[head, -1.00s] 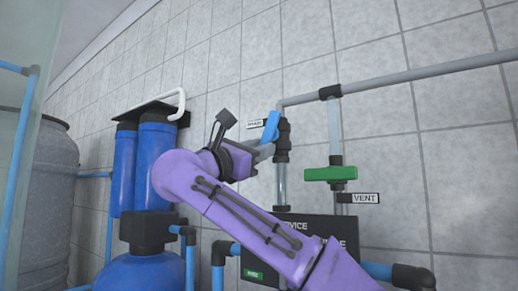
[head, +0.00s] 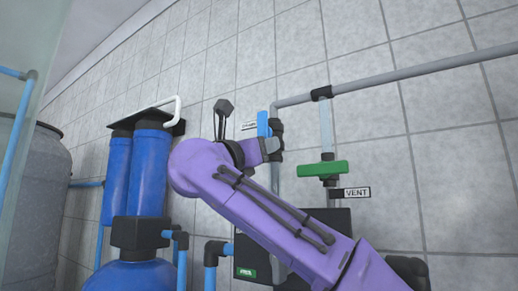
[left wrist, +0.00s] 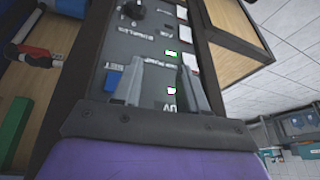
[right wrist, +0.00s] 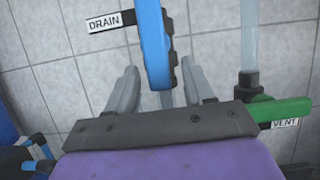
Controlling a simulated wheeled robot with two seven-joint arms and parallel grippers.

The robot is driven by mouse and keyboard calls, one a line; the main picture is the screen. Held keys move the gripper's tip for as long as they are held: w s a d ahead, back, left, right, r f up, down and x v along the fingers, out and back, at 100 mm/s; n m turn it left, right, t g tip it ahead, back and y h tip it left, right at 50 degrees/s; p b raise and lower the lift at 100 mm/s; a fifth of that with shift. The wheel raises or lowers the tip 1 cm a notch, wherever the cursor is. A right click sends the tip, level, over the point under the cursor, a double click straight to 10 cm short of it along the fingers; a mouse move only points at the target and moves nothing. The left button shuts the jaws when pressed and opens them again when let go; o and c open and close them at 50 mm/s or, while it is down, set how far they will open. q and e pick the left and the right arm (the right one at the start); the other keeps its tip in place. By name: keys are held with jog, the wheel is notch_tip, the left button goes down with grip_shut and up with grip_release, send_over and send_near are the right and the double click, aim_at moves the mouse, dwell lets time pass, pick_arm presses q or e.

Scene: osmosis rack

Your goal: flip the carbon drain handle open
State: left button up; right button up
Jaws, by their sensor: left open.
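The blue drain handle (head: 262,124) stands roughly upright at the black valve (head: 276,128) on the grey pipe, beside the DRAIN label (right wrist: 106,21). My right gripper (head: 270,146) is at the valve, just below the handle's top part. In the right wrist view the handle (right wrist: 152,38) runs down between the two spread fingers of this gripper (right wrist: 159,80). The fingers look apart from it on both sides. My left gripper (left wrist: 160,75) is open and empty, in front of a dark control panel (left wrist: 147,45); it is outside the head view.
A green vent handle (head: 323,169) sits close to the right of the drain valve, with a VENT label (head: 357,193). Blue filter housings (head: 151,170) stand to the left. My right arm covers part of the black panel (head: 330,225). The tiled wall is close behind.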

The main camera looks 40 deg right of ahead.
jog(key=b+v, duration=0.5)
jog(key=v, duration=0.5)
jog(key=shift+a, duration=0.3)
jog(key=shift+s+d+f, duration=0.1)
jog(key=shift+d, duration=0.05)
